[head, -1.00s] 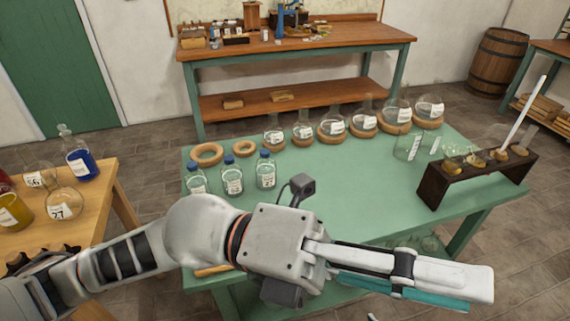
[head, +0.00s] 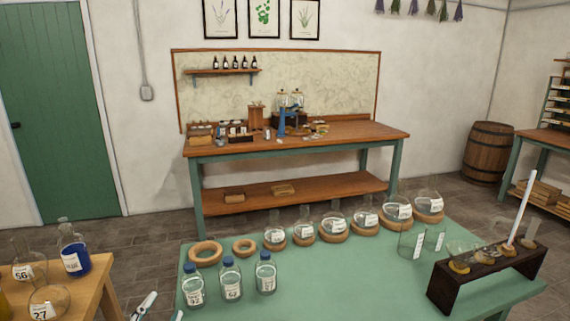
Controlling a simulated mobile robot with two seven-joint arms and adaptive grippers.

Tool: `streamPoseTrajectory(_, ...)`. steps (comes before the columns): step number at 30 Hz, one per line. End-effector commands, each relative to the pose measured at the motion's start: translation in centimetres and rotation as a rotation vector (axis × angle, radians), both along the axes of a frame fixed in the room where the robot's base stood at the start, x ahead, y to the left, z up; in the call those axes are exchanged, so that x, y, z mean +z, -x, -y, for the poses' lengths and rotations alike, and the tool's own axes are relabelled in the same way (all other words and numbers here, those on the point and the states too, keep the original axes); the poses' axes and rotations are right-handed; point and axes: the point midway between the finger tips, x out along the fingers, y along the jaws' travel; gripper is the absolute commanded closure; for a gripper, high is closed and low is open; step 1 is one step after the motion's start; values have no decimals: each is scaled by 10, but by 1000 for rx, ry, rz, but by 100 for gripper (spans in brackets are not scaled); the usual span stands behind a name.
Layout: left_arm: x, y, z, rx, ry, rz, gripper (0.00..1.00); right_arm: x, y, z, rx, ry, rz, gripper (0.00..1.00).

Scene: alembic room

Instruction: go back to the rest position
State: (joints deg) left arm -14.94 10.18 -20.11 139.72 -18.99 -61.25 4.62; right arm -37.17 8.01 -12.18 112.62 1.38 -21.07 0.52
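My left gripper (head: 161,310) shows only at the bottom edge of the head view. Two pale fingertips stick up there, apart from each other, with nothing seen between them. They are between the wooden table at the left and the green table. The rest of that arm is out of the picture. My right gripper is not in view.
The green table (head: 345,283) holds blue-capped bottles (head: 231,281), empty cork rings (head: 205,253), round flasks on rings (head: 333,229), beakers (head: 412,241) and a dark rack (head: 490,270) with a white rod. A wooden table (head: 92,286) holds flasks. A workbench (head: 350,133) stands behind.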

Motion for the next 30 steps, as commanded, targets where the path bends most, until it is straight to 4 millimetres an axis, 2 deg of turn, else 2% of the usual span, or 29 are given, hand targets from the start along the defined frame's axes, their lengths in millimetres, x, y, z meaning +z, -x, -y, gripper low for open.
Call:
streamPoseTrajectory(1, -29, 15, -18, 42, -10, -92, 63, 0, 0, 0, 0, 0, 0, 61)
streamPoseTrajectory(3, -60, 33, -38, 88, -28, -201, 63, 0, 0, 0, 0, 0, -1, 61)
streamPoseTrajectory(6, -94, 59, -60, 135, -49, -326, 63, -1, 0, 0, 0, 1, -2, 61)
streamPoseTrajectory(12, -137, 104, -88, 192, -83, -507, 63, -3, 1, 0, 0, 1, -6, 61)
streamPoseTrajectory(21, -179, 166, -119, 245, -127, -723, 63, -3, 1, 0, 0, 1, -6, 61)
streamPoseTrajectory(30, -219, 143, -75, 136, 13, -654, 63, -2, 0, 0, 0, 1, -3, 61)
